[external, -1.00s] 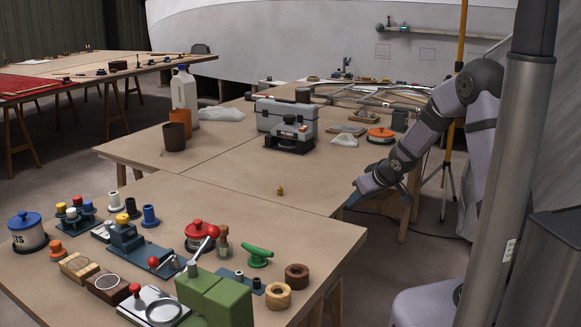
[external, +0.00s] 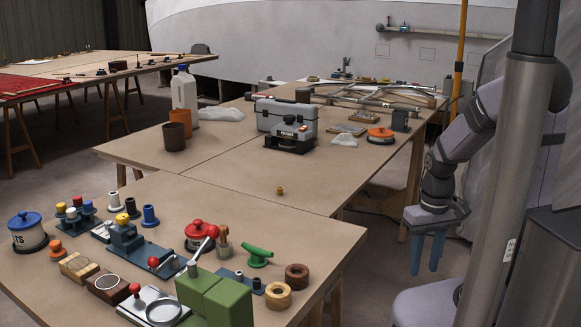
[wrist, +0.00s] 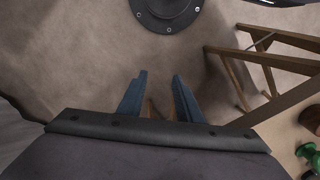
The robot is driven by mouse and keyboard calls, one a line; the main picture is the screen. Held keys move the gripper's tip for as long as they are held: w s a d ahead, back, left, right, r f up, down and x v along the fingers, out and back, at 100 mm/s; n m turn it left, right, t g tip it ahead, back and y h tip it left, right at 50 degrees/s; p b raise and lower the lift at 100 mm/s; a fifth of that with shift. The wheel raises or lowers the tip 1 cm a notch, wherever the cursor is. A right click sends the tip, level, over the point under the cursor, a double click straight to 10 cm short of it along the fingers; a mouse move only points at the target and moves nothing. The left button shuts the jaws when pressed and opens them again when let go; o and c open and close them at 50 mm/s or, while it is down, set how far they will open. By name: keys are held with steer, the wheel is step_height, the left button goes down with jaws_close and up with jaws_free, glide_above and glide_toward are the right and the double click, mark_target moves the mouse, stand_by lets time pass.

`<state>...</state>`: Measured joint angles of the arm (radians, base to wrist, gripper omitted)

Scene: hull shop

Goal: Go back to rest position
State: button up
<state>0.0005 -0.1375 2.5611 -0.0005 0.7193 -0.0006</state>
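My gripper (external: 428,252) hangs pointing down beside the right edge of the tables in the external view, clear of the tabletop. Its two blue fingers are apart with nothing between them. In the wrist view my gripper (wrist: 160,85) also shows both fingers spread, with floor and a bit of wooden trestle behind them. My arm is folded back close to its column.
The front table (external: 130,185) holds a green press (external: 215,297), wooden rings and several small parts. The table behind (external: 235,175) carries a grey toolbox (external: 287,117) and a small brass piece (external: 280,190). Trestle legs (wrist: 235,85) stand near my gripper in the wrist view.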

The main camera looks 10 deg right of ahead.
step_height(320, 180, up, 14)
steer(key=p, duration=1.4)
